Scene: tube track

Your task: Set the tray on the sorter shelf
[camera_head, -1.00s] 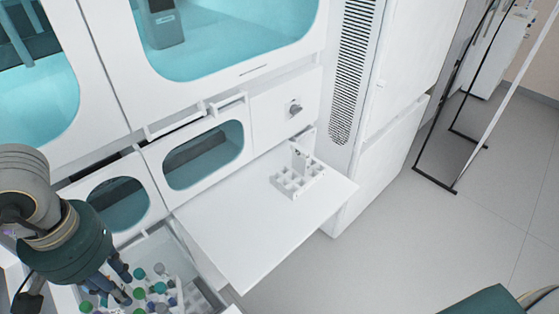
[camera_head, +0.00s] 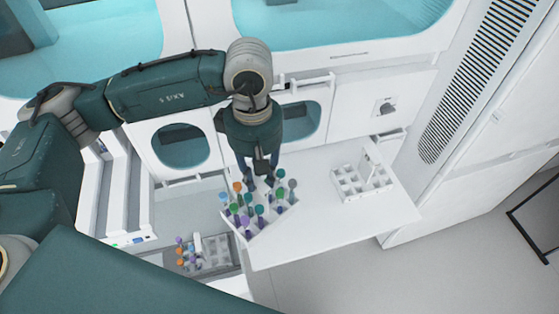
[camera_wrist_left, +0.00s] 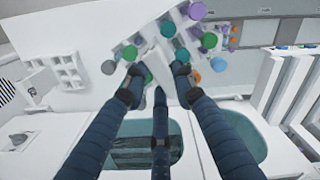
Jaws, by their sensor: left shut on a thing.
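A white tray (camera_head: 280,216) holds several tubes with green, teal, purple, orange and grey caps. My left gripper (camera_head: 260,184) is shut on the tray from above, at its side toward the cabinet. The tray looks turned at an angle, over the left part of the white sorter shelf (camera_head: 335,222). I cannot tell whether its underside touches the shelf. In the wrist view, the left gripper's fingers (camera_wrist_left: 155,85) reach in among the tube caps and hide part of the tray. My right gripper is not in view.
A white empty rack (camera_head: 350,186) stands on the shelf's right part. An open drawer at the lower left holds another rack (camera_head: 218,262) with a few tubes. The cabinet front with windows rises behind. The shelf's middle and front are bare; its front edge overhangs the floor.

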